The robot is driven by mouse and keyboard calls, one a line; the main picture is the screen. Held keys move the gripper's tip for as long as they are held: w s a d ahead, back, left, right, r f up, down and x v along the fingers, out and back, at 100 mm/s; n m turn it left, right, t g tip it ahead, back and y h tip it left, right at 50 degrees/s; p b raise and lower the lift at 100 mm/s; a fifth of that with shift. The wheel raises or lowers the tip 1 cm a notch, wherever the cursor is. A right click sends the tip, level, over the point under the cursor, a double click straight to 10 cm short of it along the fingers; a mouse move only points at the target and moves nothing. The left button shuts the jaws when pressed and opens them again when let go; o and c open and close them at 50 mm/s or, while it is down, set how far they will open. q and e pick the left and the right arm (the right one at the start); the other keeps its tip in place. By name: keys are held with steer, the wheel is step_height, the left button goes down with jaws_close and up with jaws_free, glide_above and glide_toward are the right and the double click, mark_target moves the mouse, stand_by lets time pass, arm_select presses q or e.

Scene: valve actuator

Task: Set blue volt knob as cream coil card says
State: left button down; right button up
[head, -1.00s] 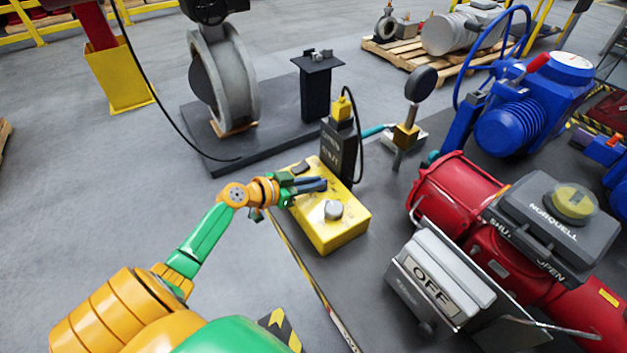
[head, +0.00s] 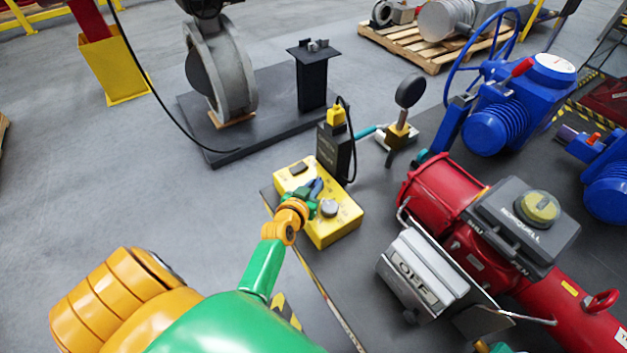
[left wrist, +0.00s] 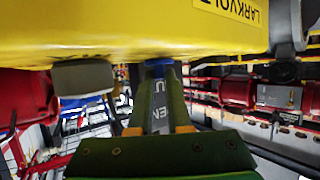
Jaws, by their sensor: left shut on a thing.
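A yellow control box (head: 335,232) stands on the dark floor in the middle of the head view. It has a round grey knob (head: 329,208) near its front and a dark part (head: 298,168) at the back. My left gripper (head: 316,187) is over the box top, between these two. In the left wrist view its fingers are shut on a small blue knob (left wrist: 158,68) at the box's yellow face (left wrist: 130,30). The knob is mostly hidden by the fingers, so its setting cannot be read. I cannot make out a cream coil card.
A black post with a yellow connector (head: 336,150) stands behind the box. A blue actuator (head: 500,115) and gauge (head: 409,91) stand beyond. Open floor lies left.

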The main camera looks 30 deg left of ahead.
stand_by(0.4)
arm_select(q)
steer(key=c, duration=0.9)
jaws_free()
steer(key=shift+o, duration=0.2)
steer(key=shift+v, duration=3.55)
